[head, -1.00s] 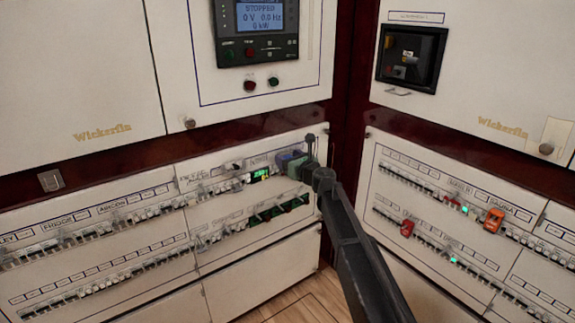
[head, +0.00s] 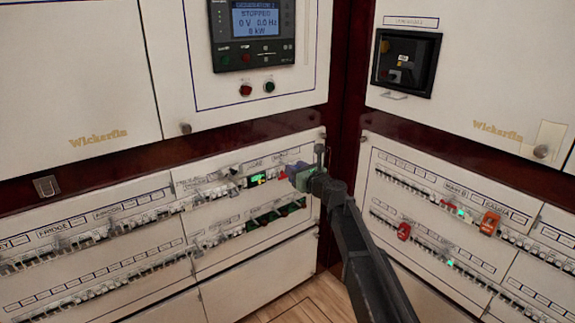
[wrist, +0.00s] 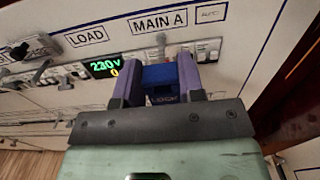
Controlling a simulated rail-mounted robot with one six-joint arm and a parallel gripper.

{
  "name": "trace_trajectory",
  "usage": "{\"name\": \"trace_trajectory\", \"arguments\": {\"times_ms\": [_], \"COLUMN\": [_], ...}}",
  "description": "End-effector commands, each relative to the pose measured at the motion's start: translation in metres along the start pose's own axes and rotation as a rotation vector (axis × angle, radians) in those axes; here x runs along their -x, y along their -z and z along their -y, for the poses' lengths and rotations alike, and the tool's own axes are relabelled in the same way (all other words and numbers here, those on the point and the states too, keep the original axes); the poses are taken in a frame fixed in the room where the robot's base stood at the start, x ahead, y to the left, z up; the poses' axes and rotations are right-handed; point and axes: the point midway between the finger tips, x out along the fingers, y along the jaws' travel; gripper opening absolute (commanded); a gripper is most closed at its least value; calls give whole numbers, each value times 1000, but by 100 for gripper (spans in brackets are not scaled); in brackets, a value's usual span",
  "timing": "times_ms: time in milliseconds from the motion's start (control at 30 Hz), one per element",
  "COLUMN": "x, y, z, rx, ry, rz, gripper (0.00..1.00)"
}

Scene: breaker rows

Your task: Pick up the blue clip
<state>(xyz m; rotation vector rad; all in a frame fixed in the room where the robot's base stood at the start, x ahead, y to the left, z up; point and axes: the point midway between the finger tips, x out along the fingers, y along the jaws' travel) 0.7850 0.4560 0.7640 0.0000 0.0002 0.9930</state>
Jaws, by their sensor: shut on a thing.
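The blue clip (wrist: 160,75) is between the two purple fingers of my gripper (wrist: 164,82) in the wrist view, just below the MAIN A label. My gripper is shut on it. A part marked LOCK shows below the blue, between the fingers; its lower end is hidden by the grey gripper plate. In the head view my gripper (head: 290,168) is at the right end of the upper breaker row on the left panel, right of the green display. The clip cannot be made out there. Whether it still touches the breaker row is unclear.
A green 230 V display (wrist: 104,65) is just left of my gripper. Breaker toggles (wrist: 62,76) run along the row beside it. The right panel carries an orange clip (head: 489,222) and a red clip (head: 404,231). A dark red corner post (head: 345,150) is close on the right.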

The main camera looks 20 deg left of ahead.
Motion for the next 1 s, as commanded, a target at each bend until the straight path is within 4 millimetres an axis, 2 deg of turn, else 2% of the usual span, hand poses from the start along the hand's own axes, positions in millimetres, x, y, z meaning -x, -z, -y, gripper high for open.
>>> {"name": "trace_trajectory", "arguments": {"times_ms": [33, 200, 300, 400, 567, 1000], "x": [20, 76, 101, 116, 124, 124], "y": [0, 0, 0, 0, 0, -2], "z": [-2, -2, -2, -1, 0, 0], "rx": [0, 0, 0, 0, 0, 0], "ry": [2, 3, 2, 1, 1, 0], "rz": [0, 0, 0, 0, 0, 0], "gripper": [13, 13, 13, 13, 13, 13]}}
